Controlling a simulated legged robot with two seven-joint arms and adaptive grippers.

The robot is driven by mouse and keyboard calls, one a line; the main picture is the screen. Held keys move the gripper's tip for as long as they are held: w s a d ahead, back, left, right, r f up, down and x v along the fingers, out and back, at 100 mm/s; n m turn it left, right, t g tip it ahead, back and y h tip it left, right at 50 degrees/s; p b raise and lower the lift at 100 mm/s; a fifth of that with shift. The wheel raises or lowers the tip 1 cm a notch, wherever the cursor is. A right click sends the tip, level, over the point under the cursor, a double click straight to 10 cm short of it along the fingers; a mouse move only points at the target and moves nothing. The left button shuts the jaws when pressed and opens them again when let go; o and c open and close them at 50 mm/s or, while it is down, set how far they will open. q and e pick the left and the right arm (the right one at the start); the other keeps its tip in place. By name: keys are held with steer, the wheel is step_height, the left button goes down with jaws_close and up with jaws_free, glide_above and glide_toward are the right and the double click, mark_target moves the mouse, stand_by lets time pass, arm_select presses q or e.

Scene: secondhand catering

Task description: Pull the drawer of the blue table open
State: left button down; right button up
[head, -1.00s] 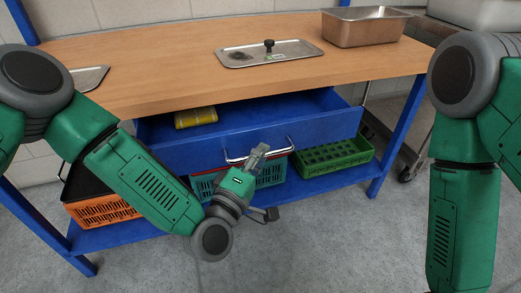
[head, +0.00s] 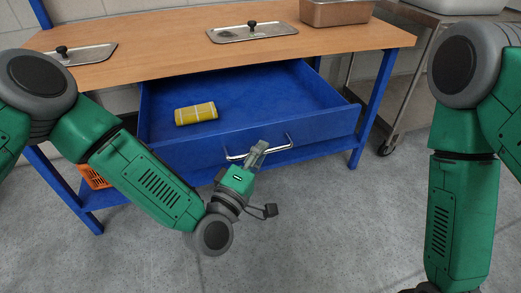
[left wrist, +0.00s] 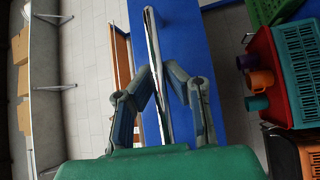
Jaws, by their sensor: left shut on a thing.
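The blue table (head: 80,205) has a wooden top, and its blue drawer (head: 275,95) stands well out from under it, open at the top. A bright metal bar handle (head: 283,146) runs across the drawer front; it also shows in the left wrist view (left wrist: 156,50). My left gripper (head: 258,151) is shut on the handle, its two fingers on either side of the bar in the left wrist view (left wrist: 160,75).
A yellow cloth-like item (head: 196,114) lies in the drawer. On the tabletop (head: 160,62) are steel lids (head: 251,32) and a steel pan (head: 337,11). An orange crate (head: 94,177) sits low at left. A wheeled steel cart (head: 430,50) stands right. The floor in front is clear.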

arm_select(q)
steer(key=shift+s+f, duration=0.15)
steer(key=shift+f, duration=0.15)
steer(key=c, duration=1.6)
jaws_free()
steer(key=shift+c, duration=0.2)
steer(key=shift+o, duration=0.2)
steer(key=shift+d, duration=0.15)
steer(key=shift+r, duration=0.1)
steer(key=v, duration=1.1)
steer(key=shift+s+a, duration=0.3)
